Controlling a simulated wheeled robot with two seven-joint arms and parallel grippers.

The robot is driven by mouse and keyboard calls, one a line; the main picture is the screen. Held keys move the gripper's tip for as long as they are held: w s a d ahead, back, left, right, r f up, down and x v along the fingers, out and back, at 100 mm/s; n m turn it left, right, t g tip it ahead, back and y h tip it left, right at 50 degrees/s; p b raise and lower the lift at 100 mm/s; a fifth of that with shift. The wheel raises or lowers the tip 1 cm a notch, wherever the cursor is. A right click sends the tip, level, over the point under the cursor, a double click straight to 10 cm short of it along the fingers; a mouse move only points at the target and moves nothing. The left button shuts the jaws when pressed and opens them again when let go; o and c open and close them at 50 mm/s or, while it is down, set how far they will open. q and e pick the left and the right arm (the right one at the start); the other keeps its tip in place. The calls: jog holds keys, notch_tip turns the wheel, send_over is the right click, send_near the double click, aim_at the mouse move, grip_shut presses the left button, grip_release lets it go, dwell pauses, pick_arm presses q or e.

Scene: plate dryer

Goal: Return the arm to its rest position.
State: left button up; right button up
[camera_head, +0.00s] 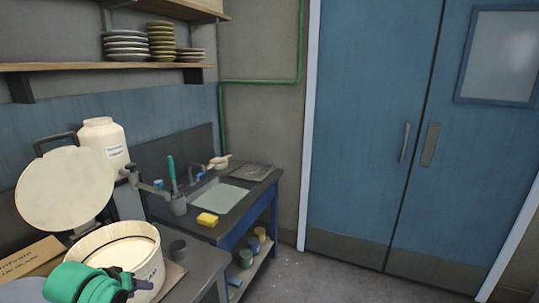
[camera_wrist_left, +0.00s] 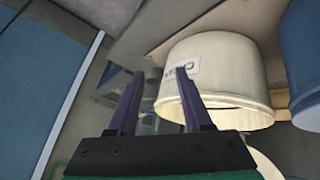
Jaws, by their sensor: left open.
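My left arm, green, comes in at the lower left of the head view. Its left gripper (camera_head: 137,283), with dark purple fingers, is in front of the cream drum (camera_head: 152,279) and overlaps its lower wall. In the left wrist view the two fingers (camera_wrist_left: 160,80) stand apart with nothing held between them. The drum (camera_wrist_left: 222,80), with a printed label, shows just beyond them. I cannot tell whether a finger touches it. The drum is open on top, and its round cream lid (camera_head: 65,188) is raised behind it. My right gripper is in neither view.
A sink (camera_head: 221,197) with a yellow sponge (camera_head: 207,219) lies to the right. Plates (camera_head: 126,46) stack on a shelf above. Floor before the blue doors (camera_head: 375,130) is clear.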

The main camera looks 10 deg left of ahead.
pick_arm(q)
jog(key=s+d+f+m+g+h, duration=0.1)
jog(key=s+d+f+m+g, duration=0.3)
jog(key=s+d+f+m, duration=0.65)
jog(key=s+d+f+n+b, duration=0.1)
jog(key=s+d+f+b, duration=0.1)
jog(key=f, duration=0.7)
jog(key=s+d+f+b, duration=0.2)
jog(key=f, duration=0.7)
jog(key=s+d+f+n+b, duration=0.1)
jog(key=s+f, duration=0.2)
jog(key=f, duration=0.7)
jog(key=s+a+f+g+b, duration=0.2)
jog(key=s+f+b, duration=0.3)
jog(key=s+f, duration=1.2)
notch_tip(320, 180, down, 3)
jog(key=shift+a+f, duration=0.15)
jog(key=shift+a, duration=0.2)
jog(key=shift+s, duration=0.15)
